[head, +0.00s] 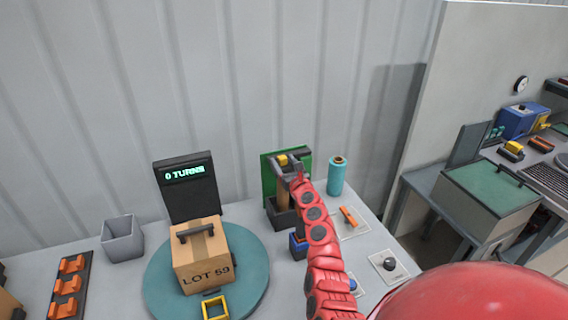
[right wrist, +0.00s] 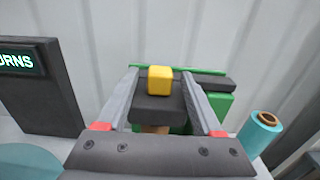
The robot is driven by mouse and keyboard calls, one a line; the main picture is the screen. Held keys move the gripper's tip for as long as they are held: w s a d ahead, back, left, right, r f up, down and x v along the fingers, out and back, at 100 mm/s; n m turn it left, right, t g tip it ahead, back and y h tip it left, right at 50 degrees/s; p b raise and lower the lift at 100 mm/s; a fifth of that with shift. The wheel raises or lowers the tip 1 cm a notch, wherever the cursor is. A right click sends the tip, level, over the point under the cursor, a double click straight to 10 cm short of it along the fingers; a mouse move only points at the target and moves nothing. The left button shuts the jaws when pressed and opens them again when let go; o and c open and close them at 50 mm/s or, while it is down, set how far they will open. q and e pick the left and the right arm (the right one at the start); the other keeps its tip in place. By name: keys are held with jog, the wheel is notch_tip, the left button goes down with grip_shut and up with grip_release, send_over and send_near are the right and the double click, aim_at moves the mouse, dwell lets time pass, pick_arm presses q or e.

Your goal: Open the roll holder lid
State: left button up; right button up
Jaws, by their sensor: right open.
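The roll holder has a green back panel (head: 268,178) and stands at the back of the table in the head view. Its dark lid (right wrist: 157,108) carries a yellow knob (right wrist: 160,80), seen close in the right wrist view; the knob also shows small in the head view (head: 282,159). A tan part shows below the lid. My right gripper (right wrist: 160,73) is open, with one finger on each side of the knob and gaps between. My arm hides part of the holder in the head view. My left gripper is out of view.
A teal roll (head: 337,176) stands just right of the holder. A box marked LOT 59 (head: 203,257) sits on a teal turntable (head: 160,290) to the left, before a dark display (head: 186,186). A grey bin (head: 123,239) stands further left. A corrugated wall is close behind.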

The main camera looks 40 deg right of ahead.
grip_shut()
dwell(1.3)
